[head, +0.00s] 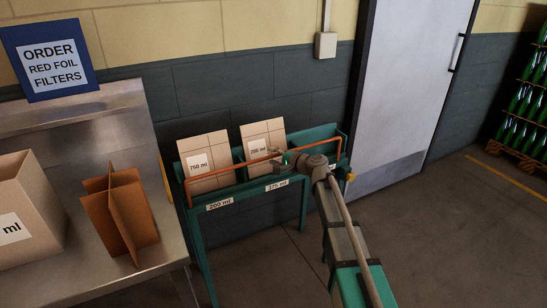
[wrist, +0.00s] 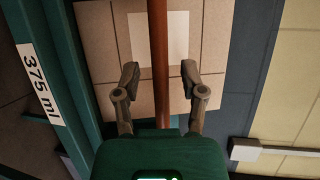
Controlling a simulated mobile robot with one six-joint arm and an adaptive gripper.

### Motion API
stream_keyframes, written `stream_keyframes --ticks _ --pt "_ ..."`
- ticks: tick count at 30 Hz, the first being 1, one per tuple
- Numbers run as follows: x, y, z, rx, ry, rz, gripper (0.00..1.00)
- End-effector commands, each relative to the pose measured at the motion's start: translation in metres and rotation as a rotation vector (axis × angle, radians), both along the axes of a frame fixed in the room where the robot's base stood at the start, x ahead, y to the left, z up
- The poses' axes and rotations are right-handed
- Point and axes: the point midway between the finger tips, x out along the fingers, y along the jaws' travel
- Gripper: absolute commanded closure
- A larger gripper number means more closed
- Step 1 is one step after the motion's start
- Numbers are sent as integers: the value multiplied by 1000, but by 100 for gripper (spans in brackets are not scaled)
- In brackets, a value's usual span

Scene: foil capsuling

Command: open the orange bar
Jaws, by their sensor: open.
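The orange bar (head: 225,171) runs along the front of the green rack (head: 199,222), across the faces of two cardboard pieces. My gripper (head: 278,158) is at the bar, in front of the right-hand cardboard piece. In the wrist view the bar (wrist: 157,70) passes between the two open fingers of my gripper (wrist: 159,78), with a gap on each side. The fingers do not touch the bar. The gripper's palm hides the bar's lower part in the wrist view.
The rack holds a left cardboard piece (head: 207,148) labelled 750 ml and a right one (head: 262,136). Rack labels read 200 ml and 375 ml. A steel table (head: 93,132) with a box (head: 28,195) and a cardboard divider (head: 121,215) stands left. A grey door (head: 408,90) is behind right.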

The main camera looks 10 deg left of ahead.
Motion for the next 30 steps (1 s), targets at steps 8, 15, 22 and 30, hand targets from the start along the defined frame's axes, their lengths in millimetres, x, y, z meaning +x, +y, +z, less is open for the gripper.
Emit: stream_keyframes --ticks 8,15,22,30 --pt "0 0 0 0 0 0 89" --pt "0 0 0 0 0 0 100" --pt "0 -2 -1 2 -3 -1 100" --pt "1 -15 -3 21 -29 -15 100"
